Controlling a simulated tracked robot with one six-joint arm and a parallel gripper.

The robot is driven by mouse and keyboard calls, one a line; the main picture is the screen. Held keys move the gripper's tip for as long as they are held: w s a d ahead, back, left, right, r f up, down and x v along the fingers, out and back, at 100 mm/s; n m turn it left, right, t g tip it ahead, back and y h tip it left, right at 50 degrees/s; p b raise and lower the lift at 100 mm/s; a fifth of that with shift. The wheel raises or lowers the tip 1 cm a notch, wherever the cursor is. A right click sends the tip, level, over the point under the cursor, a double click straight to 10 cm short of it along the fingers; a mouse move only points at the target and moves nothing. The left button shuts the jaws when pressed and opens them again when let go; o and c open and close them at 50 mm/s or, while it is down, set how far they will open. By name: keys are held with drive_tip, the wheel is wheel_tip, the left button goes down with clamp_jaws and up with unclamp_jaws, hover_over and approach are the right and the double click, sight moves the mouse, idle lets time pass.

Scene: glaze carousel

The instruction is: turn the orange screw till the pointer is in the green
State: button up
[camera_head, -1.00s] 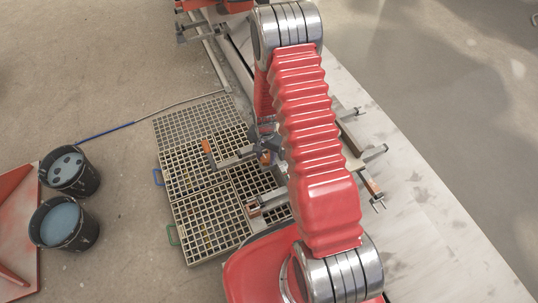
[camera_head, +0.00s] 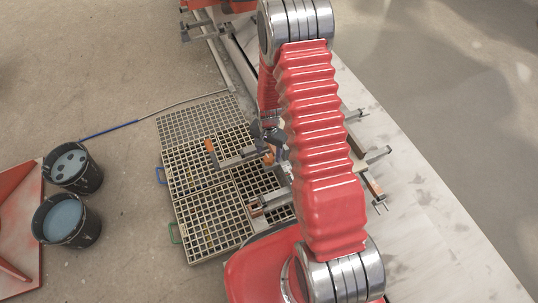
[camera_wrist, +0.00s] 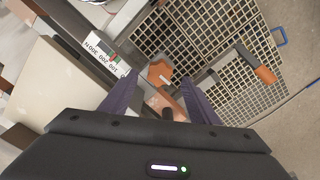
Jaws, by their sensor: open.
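The orange screw (camera_wrist: 160,73) shows in the wrist view between the tips of my gripper (camera_wrist: 160,80), whose two dark purple fingers are spread apart. I cannot tell whether either finger touches it.
A metal bar clamp with another orange handle (camera_wrist: 265,75) lies right of the screw. Floor gratings (camera_head: 215,170) spread below. Two dark buckets (camera_head: 72,168) stand at the left. A pale slab (camera_wrist: 55,90) is close to my left finger.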

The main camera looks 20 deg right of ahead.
sight(269, 158)
wheel_tip(269, 158, up, 11)
drive_tip(key=shift+f, duration=0.15)
idle(0.4)
idle(0.5)
drive_tip(key=s+a+r+n+t, duration=0.2)
drive_tip(key=s+r, duration=0.5)
drive_tip(key=r, duration=0.4)
drive_tip(key=s+a+r+n+t, duration=0.1)
drive_tip(key=s+a+r+n, duration=0.2)
drive_tip(key=r, duration=0.8)
drive_tip(key=s+a+r+n+t, duration=0.2)
drive_tip(key=s+r+n, duration=0.3)
drive_tip(key=s+r, duration=0.6)
drive_tip(key=shift+a+r+t, duration=0.3)
drive_tip(key=shift+a+r, duration=0.3)
drive_tip(key=shift+a, duration=0.15)
